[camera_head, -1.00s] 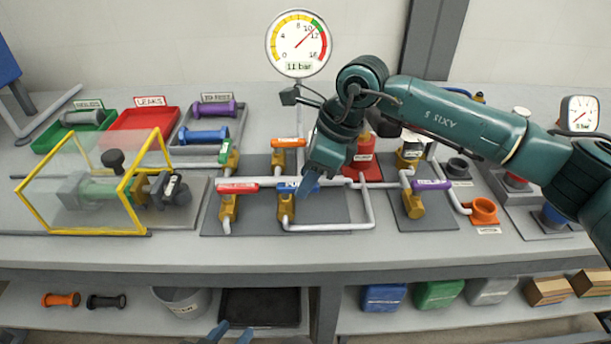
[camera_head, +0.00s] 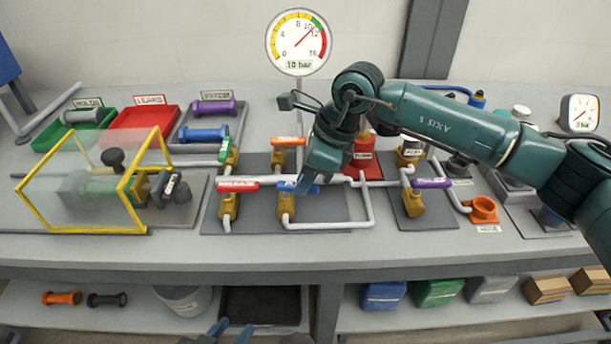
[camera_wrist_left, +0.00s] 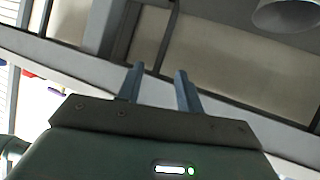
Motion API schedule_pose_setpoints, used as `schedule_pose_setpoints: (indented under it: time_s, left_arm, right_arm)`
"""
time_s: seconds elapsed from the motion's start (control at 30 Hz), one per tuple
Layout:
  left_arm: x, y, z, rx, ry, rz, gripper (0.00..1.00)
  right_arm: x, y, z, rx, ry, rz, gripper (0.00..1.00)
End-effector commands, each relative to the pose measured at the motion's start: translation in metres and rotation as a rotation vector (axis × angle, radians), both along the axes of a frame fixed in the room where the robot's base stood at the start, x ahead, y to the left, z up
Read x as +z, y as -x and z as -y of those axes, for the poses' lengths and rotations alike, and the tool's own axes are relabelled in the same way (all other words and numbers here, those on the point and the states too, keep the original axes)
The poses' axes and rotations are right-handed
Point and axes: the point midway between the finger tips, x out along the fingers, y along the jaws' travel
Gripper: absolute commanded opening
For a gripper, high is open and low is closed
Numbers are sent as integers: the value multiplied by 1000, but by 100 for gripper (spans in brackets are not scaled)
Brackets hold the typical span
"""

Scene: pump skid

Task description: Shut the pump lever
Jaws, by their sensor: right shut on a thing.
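The blue lever (camera_head: 287,186), its label partly covered, sits on a brass valve (camera_head: 286,206) in the middle of the bench. It lies crosswise in the picture, and its right part is hidden by my right gripper. My right gripper (camera_head: 303,187) reaches down from the upper right and is shut on this lever. My left gripper (camera_head: 234,330) is low at the front edge of the picture, away from the bench top. In the left wrist view, its two fingers (camera_wrist_left: 158,82) stand apart with nothing between them.
A red lever (camera_head: 238,185) is close left, an orange lever (camera_head: 288,141) behind, and a purple lever (camera_head: 432,184) right. White pipes run between the valves. A large gauge (camera_head: 299,43) reads 10 bar. A yellow-framed clear guard (camera_head: 75,230) stands left. The bench's front strip is clear.

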Motion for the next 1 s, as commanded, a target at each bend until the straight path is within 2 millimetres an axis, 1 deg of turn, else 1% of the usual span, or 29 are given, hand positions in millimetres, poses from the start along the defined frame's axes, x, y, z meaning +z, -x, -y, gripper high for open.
schedule_pose_setpoints:
  time_s: [0.13, 0.2, 0.3, 0.43, 0.7, 0.73, 0.9, 1.0]
  left_arm:
    - [-7, 0, 0, 1, 5, -2, 36]
    - [-13, 0, 1, 3, 15, -2, 36]
    - [-17, -1, 1, 5, 28, -2, 36]
    - [-16, -1, 1, 9, 41, 1, 36]
    - [-9, -2, 2, 12, 47, 9, 36]
    - [-9, -2, 2, 12, 47, 9, 36]
    - [-10, -2, 2, 13, 47, 9, 36]
    - [-10, -1, 2, 13, 46, 7, 36]
  right_arm:
    - [-2, -2, 0, 30, -1, 1, 0]
    - [-4, -4, 0, 74, -1, 1, 0]
    - [-3, -6, 0, 142, -2, 1, 0]
    - [-1, -8, 0, 189, -1, 1, 0]
    - [1, -7, 0, 196, -2, 1, 0]
    - [1, -7, 0, 196, -2, 1, 19]
    - [1, -7, 0, 194, -2, 2, 33]
    - [0, -7, 0, 193, -1, 1, 39]
